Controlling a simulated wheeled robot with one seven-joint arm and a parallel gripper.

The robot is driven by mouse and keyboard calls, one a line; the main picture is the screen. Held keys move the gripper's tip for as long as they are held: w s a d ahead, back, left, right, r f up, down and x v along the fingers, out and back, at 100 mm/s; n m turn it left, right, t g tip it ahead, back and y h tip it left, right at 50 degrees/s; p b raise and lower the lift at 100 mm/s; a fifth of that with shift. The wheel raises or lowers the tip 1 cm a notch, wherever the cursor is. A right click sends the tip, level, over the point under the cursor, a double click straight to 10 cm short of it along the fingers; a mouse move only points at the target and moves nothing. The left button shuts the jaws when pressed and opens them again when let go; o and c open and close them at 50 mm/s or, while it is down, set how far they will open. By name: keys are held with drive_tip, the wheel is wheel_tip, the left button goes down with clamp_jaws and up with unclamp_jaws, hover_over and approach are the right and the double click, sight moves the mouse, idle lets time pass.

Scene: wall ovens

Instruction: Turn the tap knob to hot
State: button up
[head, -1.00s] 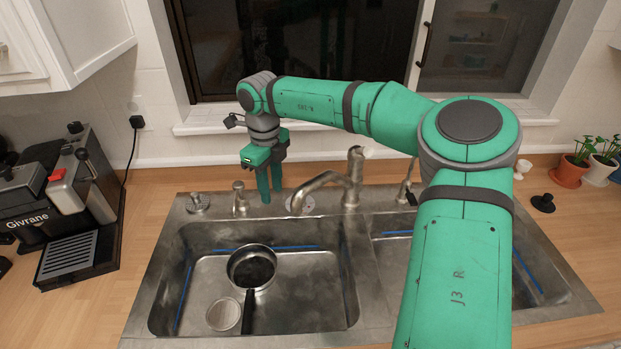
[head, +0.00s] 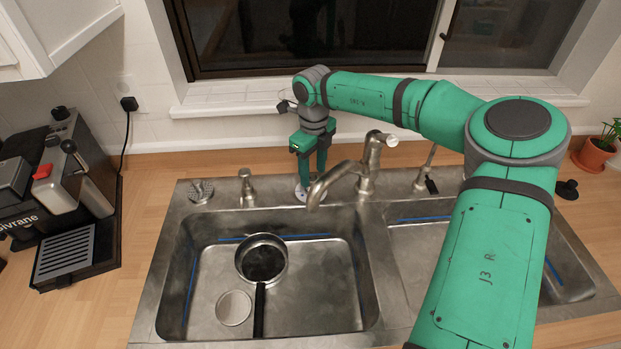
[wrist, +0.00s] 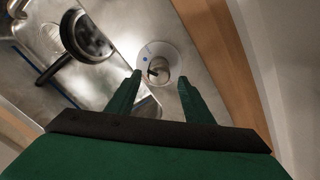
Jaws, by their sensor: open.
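The tap knob (wrist: 158,68) stands in the middle of a round pale plate (wrist: 147,52) with a blue dot, in the wrist view. In the head view the plate (head: 301,195) shows behind the left basin, and my fingers mostly hide the knob. My gripper (head: 313,180) points down over the plate, open. In the wrist view the fingertips of my gripper (wrist: 158,78) appear on either side of the knob; I cannot tell whether they touch it. The metal tap (head: 367,165) stands just right of my gripper, its spout reaching left and forward. No red mark is visible.
A pan (head: 262,260) and a round lid-like disc (head: 234,308) lie in the left basin. A soap dispenser (head: 247,188) stands left of my gripper. A coffee machine (head: 60,200) is at the far left. The window wall is close behind.

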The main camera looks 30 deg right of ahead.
sight(311, 177)
wheel_tip(311, 177, down, 2)
drive_tip(key=shift+f, duration=0.2)
drive_tip(key=shift+w+a+f, duration=0.1)
drive_tip(key=shift+a+f, duration=0.1)
drive_tip(key=shift+f, duration=0.35)
drive_tip(key=c, duration=1)
drive_tip(key=shift+c, duration=0.2)
